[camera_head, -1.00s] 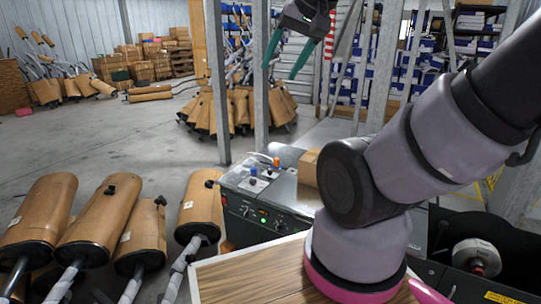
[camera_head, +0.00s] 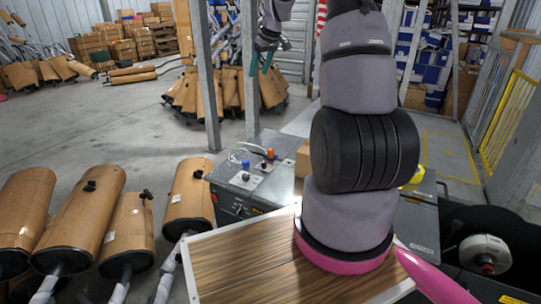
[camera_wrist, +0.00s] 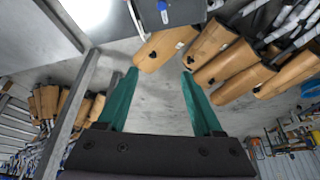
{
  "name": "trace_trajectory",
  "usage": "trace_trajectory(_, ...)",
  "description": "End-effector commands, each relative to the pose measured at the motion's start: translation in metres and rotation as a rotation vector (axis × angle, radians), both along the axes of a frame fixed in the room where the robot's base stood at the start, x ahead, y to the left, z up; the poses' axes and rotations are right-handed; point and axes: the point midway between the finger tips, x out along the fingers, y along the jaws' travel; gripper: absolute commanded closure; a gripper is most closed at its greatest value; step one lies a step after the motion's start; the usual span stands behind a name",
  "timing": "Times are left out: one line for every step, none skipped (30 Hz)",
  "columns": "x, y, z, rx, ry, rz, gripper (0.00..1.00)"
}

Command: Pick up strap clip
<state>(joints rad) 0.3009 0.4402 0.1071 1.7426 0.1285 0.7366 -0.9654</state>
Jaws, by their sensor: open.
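I cannot tell for sure which piece is the strap clip. Small black clip-like pieces sit on the brown wrapped mufflers at the left: one (camera_head: 90,186) on a long muffler, one (camera_head: 146,194) on the shorter muffler beside it, and one (camera_head: 198,174) on the muffler nearest the machine. My gripper (camera_head: 260,67) is raised high at the top middle of the head view, well apart from these mufflers. In the wrist view its green fingers (camera_wrist: 160,73) are spread, with only floor between them and a muffler (camera_wrist: 157,48) beyond.
A metal machine (camera_head: 262,196) with blue and orange knobs stands beside a wood-topped surface (camera_head: 250,262). A steel post (camera_head: 206,85) and a second post (camera_head: 251,70) rise near my gripper. More mufflers (camera_head: 190,92) stand behind. Open floor (camera_head: 120,125) lies at left.

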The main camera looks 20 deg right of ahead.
Motion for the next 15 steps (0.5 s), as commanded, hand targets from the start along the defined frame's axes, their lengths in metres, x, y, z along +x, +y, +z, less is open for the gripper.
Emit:
trace_trajectory(0.016, -0.014, -0.032, -0.001, 0.014, 0.026, 0.32)
trace_trajectory(0.025, -0.021, -0.048, -0.004, 0.015, 0.047, 0.32)
trace_trajectory(0.036, -0.031, -0.071, -0.008, 0.019, 0.075, 0.32)
trace_trajectory(0.043, -0.039, -0.088, -0.011, 0.02, 0.095, 0.32)
trace_trajectory(0.05, -0.046, -0.106, -0.013, 0.022, 0.115, 0.32)
trace_trajectory(0.058, -0.056, -0.131, -0.017, 0.024, 0.141, 0.32)
trace_trajectory(0.063, -0.063, -0.149, -0.019, 0.023, 0.158, 0.32)
trace_trajectory(0.068, -0.07, -0.167, -0.02, 0.023, 0.178, 0.32)
trace_trajectory(0.072, -0.078, -0.191, -0.021, 0.023, 0.2, 0.32)
trace_trajectory(0.075, -0.084, -0.208, -0.022, 0.022, 0.216, 0.32)
trace_trajectory(0.077, -0.089, -0.225, -0.023, 0.023, 0.232, 0.32)
trace_trajectory(0.078, -0.096, -0.245, -0.025, 0.021, 0.249, 0.32)
trace_trajectory(0.079, -0.101, -0.259, -0.026, 0.02, 0.261, 0.32)
trace_trajectory(0.079, -0.105, -0.272, -0.026, 0.02, 0.272, 0.32)
trace_trajectory(0.08, -0.109, -0.286, -0.027, 0.019, 0.284, 0.32)
